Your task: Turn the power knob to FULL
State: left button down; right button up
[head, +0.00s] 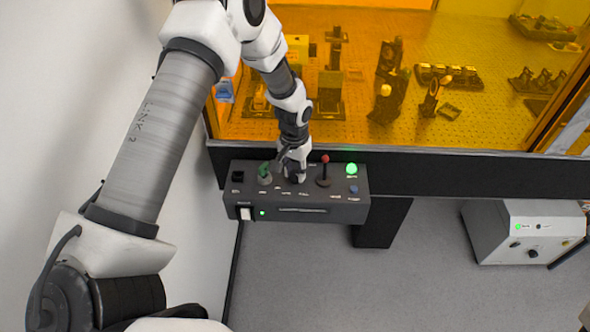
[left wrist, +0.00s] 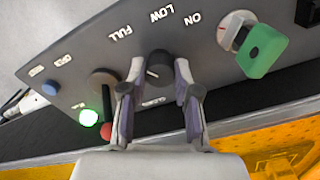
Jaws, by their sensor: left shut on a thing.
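The power knob (left wrist: 159,66) is a dark round knob on the grey control box (head: 300,212). In the left wrist view it sits between the two fingers of my left gripper (left wrist: 154,88), which is shut on it. The knob has a short white mark on its left side in that view. The FULL label (left wrist: 118,32) is up and left of the knob, and the LOW label (left wrist: 155,14) is above it. In the head view my left gripper (head: 294,173) comes down onto the box top and mostly hides the knob. My right gripper is not in view.
A green key (left wrist: 264,50) sits in the switch beside the knob. On the other side are a red-tipped lever (head: 325,159), a lit green lamp (head: 351,169) and a blue button (head: 353,189). An amber-windowed enclosure (head: 350,130) stands behind the box.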

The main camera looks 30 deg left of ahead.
aim_at(294, 173)
pick_arm(q)
jog(key=shift+s+f, duration=0.3)
jog(key=c, duration=1)
grip_release()
jog(key=shift+o, duration=0.8)
jog(key=shift+w, duration=0.2)
jog(key=shift+r, duration=0.1)
jog(key=shift+r, duration=0.1)
notch_tip(294, 173, up, 12)
jog(key=shift+f, duration=0.2)
